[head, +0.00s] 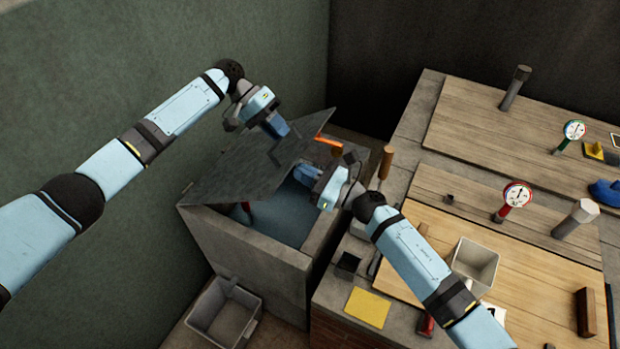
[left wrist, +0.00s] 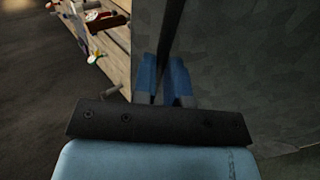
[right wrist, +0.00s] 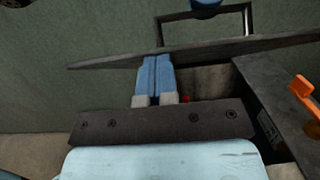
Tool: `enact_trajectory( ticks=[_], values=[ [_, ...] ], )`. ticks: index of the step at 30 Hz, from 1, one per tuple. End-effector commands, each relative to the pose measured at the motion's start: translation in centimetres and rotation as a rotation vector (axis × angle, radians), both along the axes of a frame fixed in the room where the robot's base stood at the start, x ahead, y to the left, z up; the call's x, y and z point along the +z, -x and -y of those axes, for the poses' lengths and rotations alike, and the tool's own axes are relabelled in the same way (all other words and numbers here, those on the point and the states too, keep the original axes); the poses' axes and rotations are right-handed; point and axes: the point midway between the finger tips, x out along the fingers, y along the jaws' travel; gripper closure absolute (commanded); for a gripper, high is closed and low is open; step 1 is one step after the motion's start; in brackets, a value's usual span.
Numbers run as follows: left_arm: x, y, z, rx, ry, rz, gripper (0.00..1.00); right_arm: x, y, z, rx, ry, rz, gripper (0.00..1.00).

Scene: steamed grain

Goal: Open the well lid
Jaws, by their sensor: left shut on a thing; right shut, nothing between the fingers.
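The well lid (head: 235,172) is a dark grey slab. It is tilted up over the grey stone well (head: 300,262), and the opening shows beneath its raised edge. My left gripper (head: 284,134) is shut on the lid's dark bar handle (head: 273,157); the handle also shows in the right wrist view (right wrist: 248,22). My right gripper (head: 300,176) is shut and empty over the opening, beside the raised edge. In the right wrist view its fingertips (right wrist: 157,60) are at the lid's edge (right wrist: 110,62); I cannot tell if they touch.
An orange-handled thing (head: 328,140) is at the well's far rim. A red thing (head: 247,207) shows inside the opening. A green wall (head: 120,60) stands close on the left. A grey bin (head: 225,315) stands in front. The cluttered workbench (head: 480,110) is at right.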

Motion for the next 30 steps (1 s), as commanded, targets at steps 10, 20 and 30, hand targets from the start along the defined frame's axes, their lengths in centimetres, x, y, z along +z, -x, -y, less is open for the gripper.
enact_trajectory(
  ticks=[10, 20, 30],
  values=[
    [0.0, 0.0, 0.0, 0.001, 0.0, 0.001, 1.0, 0.5, -0.1, -0.3, 0.001, 0.0, 0.001, 1.0],
    [-0.3, 0.2, 0.3, -0.004, -0.001, -0.004, 1.0, 2.8, -0.5, -1.6, 0.004, -0.008, 0.005, 1.0],
    [-0.2, 0.1, 0.2, -0.003, -0.001, -0.003, 0.62, 2.6, -0.5, -1.6, 0.003, -0.005, 0.004, 1.0]
  ],
)
